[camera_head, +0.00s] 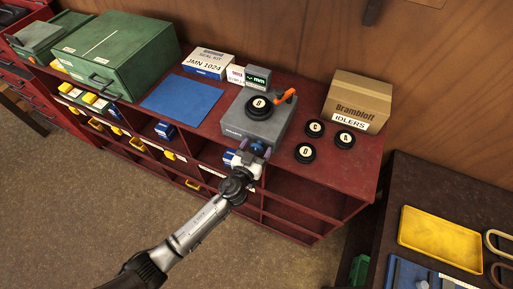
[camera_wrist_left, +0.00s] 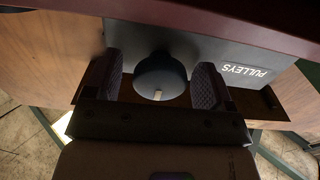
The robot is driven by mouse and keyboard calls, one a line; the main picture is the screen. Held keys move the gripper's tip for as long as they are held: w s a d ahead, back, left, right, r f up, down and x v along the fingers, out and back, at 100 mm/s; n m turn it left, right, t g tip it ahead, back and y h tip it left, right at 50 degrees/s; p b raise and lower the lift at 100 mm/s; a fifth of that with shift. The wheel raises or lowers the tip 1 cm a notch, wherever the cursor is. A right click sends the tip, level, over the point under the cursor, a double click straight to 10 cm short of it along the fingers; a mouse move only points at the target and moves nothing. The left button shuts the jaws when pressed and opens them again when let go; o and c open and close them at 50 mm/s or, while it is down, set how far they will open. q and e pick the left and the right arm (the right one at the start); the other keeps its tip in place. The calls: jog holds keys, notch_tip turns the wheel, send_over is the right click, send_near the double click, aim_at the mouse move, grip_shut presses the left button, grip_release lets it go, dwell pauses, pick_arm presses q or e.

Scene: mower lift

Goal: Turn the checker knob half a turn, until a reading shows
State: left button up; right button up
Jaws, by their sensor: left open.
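The checker (camera_head: 255,126) is a grey box near the front edge of the red bench, marked PULLEYS in the left wrist view (camera_wrist_left: 245,71). A black pulley lettered B or 8 (camera_head: 259,106) lies on top beside an orange lever (camera_head: 286,96). The small dark display (camera_head: 257,77) behind shows green marks and mm; I cannot make out a number. The dark blue checker knob (camera_wrist_left: 160,76) has a pale mark at its lower edge. My left gripper (camera_wrist_left: 159,80) is open, a finger on each side of the knob, with gaps visible. My right gripper is out of view.
Black pulleys C (camera_head: 314,129), A (camera_head: 345,139) and D (camera_head: 305,153) lie right of the checker, near an IDLERS carton (camera_head: 356,102). A blue mat (camera_head: 181,99) and green cabinet (camera_head: 112,54) stand left. Open shelves lie below the bench.

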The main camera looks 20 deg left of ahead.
pick_arm(q)
jog(key=c, duration=0.9)
